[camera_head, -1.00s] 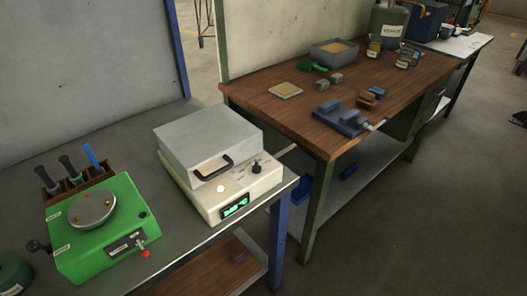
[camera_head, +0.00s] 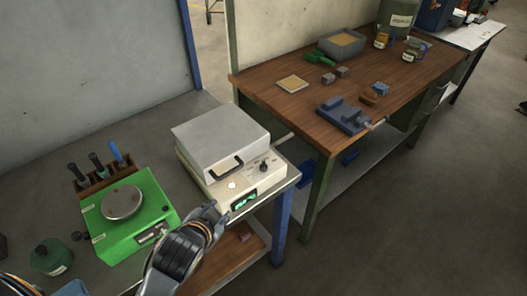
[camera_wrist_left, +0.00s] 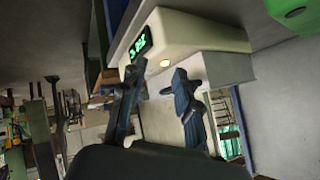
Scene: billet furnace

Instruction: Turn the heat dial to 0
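The furnace is a white box with a grey lid (camera_head: 220,138) and a black handle, on the grey bench. Its front panel carries the black heat dial (camera_head: 264,167), a round pale light (camera_head: 232,185) and a green-lit display (camera_head: 244,201). The dial's setting is too small to read. My left gripper (camera_head: 212,210) is in front of the furnace's lower front, left of the display and apart from the dial. In the left wrist view its two fingers (camera_wrist_left: 158,85) are spread with nothing between them, facing the panel's display (camera_wrist_left: 141,43) and light (camera_wrist_left: 166,63). I cannot make out the dial there.
A green device with a round plate (camera_head: 122,202) stands left of the furnace, with a tool rack (camera_head: 97,175) behind it. A green container (camera_head: 51,256) is at the lower left. A wooden workbench (camera_head: 290,107) with a blue vise (camera_head: 343,115) stands to the right.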

